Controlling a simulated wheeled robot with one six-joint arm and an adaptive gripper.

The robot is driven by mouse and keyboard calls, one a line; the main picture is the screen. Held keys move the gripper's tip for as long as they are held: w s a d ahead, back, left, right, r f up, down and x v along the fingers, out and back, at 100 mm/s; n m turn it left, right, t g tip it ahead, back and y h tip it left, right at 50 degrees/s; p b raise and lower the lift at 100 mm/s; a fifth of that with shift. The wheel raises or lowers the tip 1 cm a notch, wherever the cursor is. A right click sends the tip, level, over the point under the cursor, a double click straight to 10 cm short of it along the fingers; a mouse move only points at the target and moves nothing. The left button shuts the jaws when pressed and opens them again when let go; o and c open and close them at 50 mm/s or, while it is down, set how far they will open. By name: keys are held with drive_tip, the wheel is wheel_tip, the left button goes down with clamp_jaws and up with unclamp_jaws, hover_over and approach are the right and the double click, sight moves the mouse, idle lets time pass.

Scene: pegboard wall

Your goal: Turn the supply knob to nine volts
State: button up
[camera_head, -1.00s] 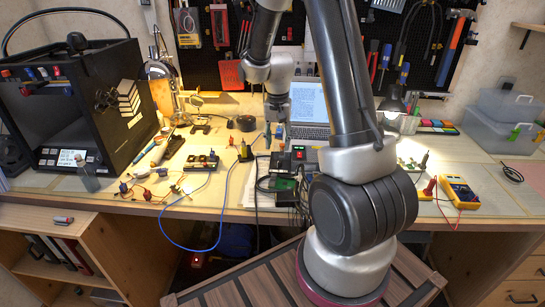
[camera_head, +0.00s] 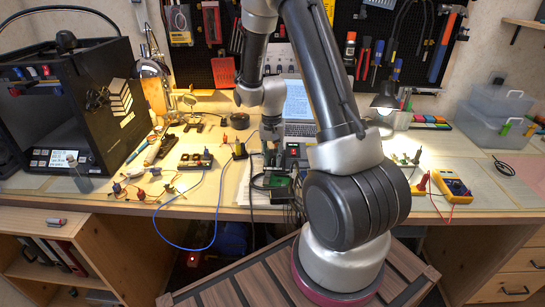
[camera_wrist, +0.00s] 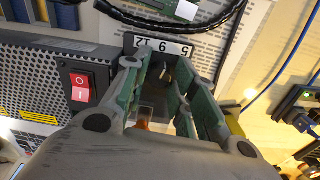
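The power supply (camera_head: 291,152) is a dark box on the bench; in the wrist view its perforated face (camera_wrist: 35,85) carries a red rocker switch (camera_wrist: 81,86). A white label (camera_wrist: 163,46) with 5, 9 and 12 shows upside down, with 12 at left and 5 at right. The supply knob (camera_wrist: 156,85) is a dark shape just below the label, partly hidden between the fingers. My gripper (camera_wrist: 160,72) is open, its green-padded fingers on either side of the knob. I cannot tell whether they touch it or where it points. In the head view my gripper (camera_head: 270,140) is at the supply.
A green circuit board (camera_head: 275,181) and black cables lie in front of the supply. A laptop (camera_head: 300,105) stands behind it. A yellow multimeter (camera_head: 452,184) is at right, and a blue cable (camera_head: 218,210) hangs over the bench edge at left.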

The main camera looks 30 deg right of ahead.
sight(272, 158)
clamp_jaws()
drive_tip(key=shift+n, duration=1.5)
drive_tip(key=o, duration=0.6)
unclamp_jaws()
wheel_tip(272, 158, up, 12)
drive_tip(key=shift+a, duration=0.1)
